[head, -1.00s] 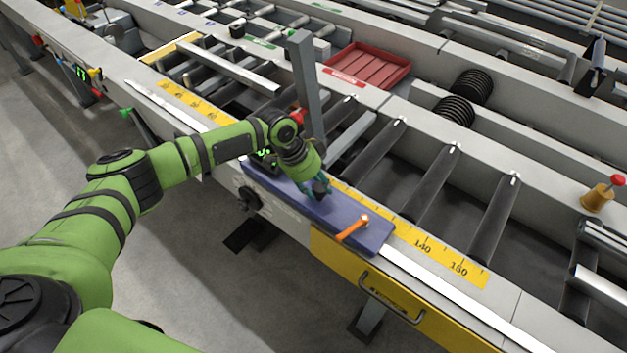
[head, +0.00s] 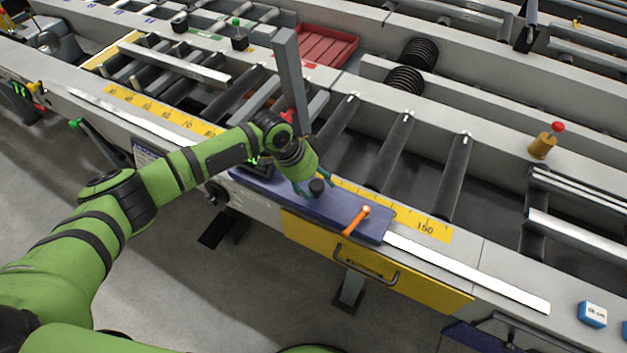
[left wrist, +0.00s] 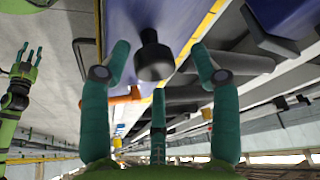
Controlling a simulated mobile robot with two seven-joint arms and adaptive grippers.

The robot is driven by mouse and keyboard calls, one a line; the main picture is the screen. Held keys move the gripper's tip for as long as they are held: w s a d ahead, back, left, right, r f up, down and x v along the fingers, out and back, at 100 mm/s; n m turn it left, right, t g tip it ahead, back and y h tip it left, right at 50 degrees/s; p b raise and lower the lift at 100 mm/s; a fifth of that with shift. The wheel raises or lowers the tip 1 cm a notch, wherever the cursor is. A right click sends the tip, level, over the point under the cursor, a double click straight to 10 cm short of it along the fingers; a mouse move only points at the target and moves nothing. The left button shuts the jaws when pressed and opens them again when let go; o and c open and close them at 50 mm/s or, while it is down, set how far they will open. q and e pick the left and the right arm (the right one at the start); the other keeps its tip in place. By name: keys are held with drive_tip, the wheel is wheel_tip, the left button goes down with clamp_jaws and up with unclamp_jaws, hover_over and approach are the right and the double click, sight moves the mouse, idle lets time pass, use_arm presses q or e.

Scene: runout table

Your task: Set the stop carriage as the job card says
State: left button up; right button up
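The stop carriage (head: 335,209) is a long blue plate on the near rail. It bears a black knob (head: 316,187), an orange lever (head: 356,220) and a tall grey post (head: 287,75). A yellow scale (head: 430,229) runs beside it; 150 shows past its right end. My left gripper (head: 314,188) is at the knob with its fingers spread around it. The knob also shows between the parted fingers in the left wrist view (left wrist: 153,56), with gaps at the sides. My right gripper (left wrist: 27,60) shows open and empty at the left of that view.
A yellow panel with a handle (head: 365,268) is below the rail. A printed sheet (head: 147,157), too small to read, hangs left of my forearm. A red tray (head: 327,45), black rings (head: 405,80) and a red-topped brass post (head: 543,143) stand beyond the rollers.

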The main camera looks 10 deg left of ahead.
use_arm(q)
drive_tip(key=shift+s+a+r, duration=0.1)
drive_tip(key=v, duration=1.2)
